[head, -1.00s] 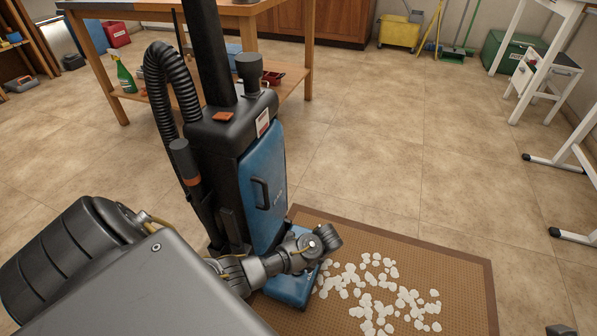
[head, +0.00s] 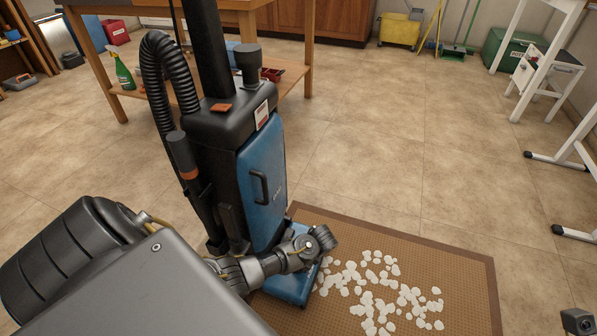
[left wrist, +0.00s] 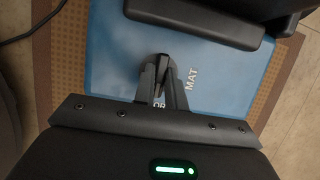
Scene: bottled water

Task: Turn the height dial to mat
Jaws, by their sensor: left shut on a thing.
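A blue and black upright vacuum cleaner (head: 262,190) stands on the edge of a brown mat (head: 400,238). Its blue base (left wrist: 110,75) fills much of the left wrist view. My left gripper (left wrist: 164,72) is shut on the small dark height dial (left wrist: 162,60) on this base; the fingers hide most of the dial. The word MAT (left wrist: 192,79) is printed just right of the fingers. Another label (left wrist: 158,104), ending in "OR", is partly covered by them. In the head view my left wrist reaches the base, but its fingers are hidden.
White scraps (head: 375,290) lie scattered on the mat. A wooden table (head: 285,85) with a spray bottle (head: 124,72) on its lower shelf stands behind. White-legged furniture (head: 545,90) is at the right. The tiled floor between is clear.

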